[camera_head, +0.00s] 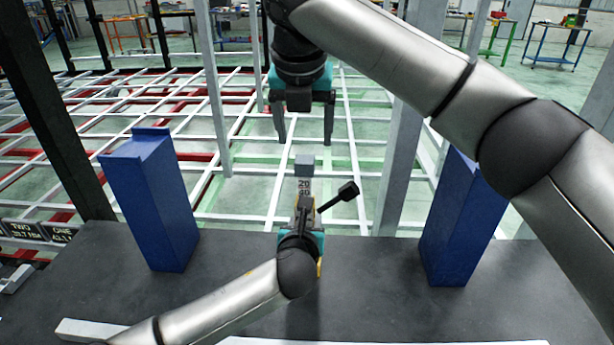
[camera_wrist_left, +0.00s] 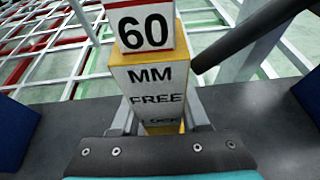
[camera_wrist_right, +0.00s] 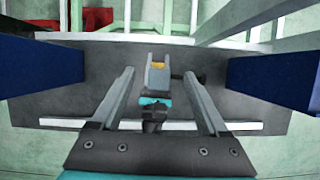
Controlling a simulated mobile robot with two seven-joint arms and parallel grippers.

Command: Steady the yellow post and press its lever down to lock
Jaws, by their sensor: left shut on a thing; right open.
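The yellow post stands upright on the dark table (camera_head: 390,285), mostly hidden by my left arm in the head view. In the left wrist view the post (camera_wrist_left: 155,82) shows a "60" block on top and a label reading "MM FREE LOCK". My left gripper (camera_wrist_left: 160,122) is shut on the post, one finger on each side. The black lever (camera_head: 338,198) sticks out to the right of the post, slanting up; it also shows in the left wrist view (camera_wrist_left: 245,38). My right gripper (camera_head: 305,138) is open and empty above and beyond the post, pointing down.
Blue blocks stand on the table left (camera_head: 150,200) and right (camera_head: 458,225) of the post. A pale bar (camera_wrist_right: 75,123) lies along the table's near edge. Grey uprights (camera_head: 213,90) and a white frame grid lie beyond the table.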

